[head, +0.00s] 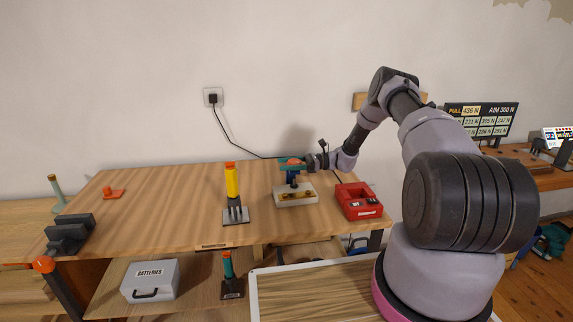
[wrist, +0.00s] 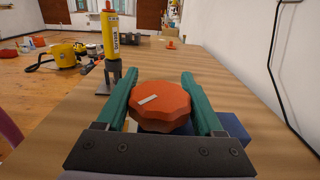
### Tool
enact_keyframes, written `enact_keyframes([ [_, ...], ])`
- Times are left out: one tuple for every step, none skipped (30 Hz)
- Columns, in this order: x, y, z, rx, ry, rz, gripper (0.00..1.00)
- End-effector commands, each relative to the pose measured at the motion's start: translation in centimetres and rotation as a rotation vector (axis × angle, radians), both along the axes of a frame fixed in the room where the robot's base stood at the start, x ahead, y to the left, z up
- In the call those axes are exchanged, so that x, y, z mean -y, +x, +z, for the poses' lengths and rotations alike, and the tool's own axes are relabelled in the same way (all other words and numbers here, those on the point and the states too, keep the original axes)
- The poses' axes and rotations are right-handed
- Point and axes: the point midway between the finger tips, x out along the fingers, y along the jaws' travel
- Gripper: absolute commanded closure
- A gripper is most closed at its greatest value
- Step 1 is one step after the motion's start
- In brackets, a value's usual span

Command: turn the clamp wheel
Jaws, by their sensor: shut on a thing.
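The clamp wheel is an orange-red lobed knob (wrist: 160,104) with a short pale mark on its top, seen close up in the wrist view. In the head view the wheel (head: 291,161) sits small on top of a blue post on a pale base block (head: 296,199) on the workbench. My gripper (wrist: 160,98) has its two green fingers on either side of the wheel and is shut on it. In the head view my gripper (head: 291,165) reaches the wheel from the right. The wheel's underside and the exact finger contacts are partly hidden.
A yellow cylinder on a dark stand (head: 233,191) stands left of the clamp. A red case (head: 358,202) lies to its right. A dark vise (head: 69,232) and an orange piece (head: 113,193) are at the bench's left. The wall with a cable (head: 229,134) is behind.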

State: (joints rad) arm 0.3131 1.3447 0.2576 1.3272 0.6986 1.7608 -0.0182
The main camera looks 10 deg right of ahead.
Motion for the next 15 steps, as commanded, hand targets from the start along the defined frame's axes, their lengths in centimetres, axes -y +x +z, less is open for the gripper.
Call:
enact_keyframes([
  [0.0,0.0,0.0,0.004,0.001,0.044,0.86],
  [0.0,0.0,0.0,0.003,0.002,0.072,0.86],
  [0.0,-0.2,0.0,0.003,0.002,0.11,0.86],
  [0.0,-0.2,0.0,0.003,0.002,0.139,0.86],
  [0.0,-0.3,0.0,0.004,0.002,0.167,0.86],
  [0.0,-0.4,0.0,0.004,0.002,0.204,0.86],
  [0.0,-0.5,0.0,0.004,0.002,0.232,0.86],
  [0.0,-0.6,0.0,0.003,0.002,0.258,0.86],
  [0.1,-0.7,0.0,0.002,0.002,0.294,0.86],
  [0.1,-0.8,0.0,0.002,0.002,0.319,0.86],
  [0.1,-0.9,0.0,0.003,0.003,0.343,0.86],
  [0.1,-1.0,0.0,0.002,0.004,0.373,0.86],
  [0.2,-1.0,0.0,0.002,0.003,0.393,0.86],
  [0.2,-1.1,0.1,0.002,0.002,0.412,0.86],
  [0.1,-1.2,0.0,0.002,0.003,0.435,0.86],
])
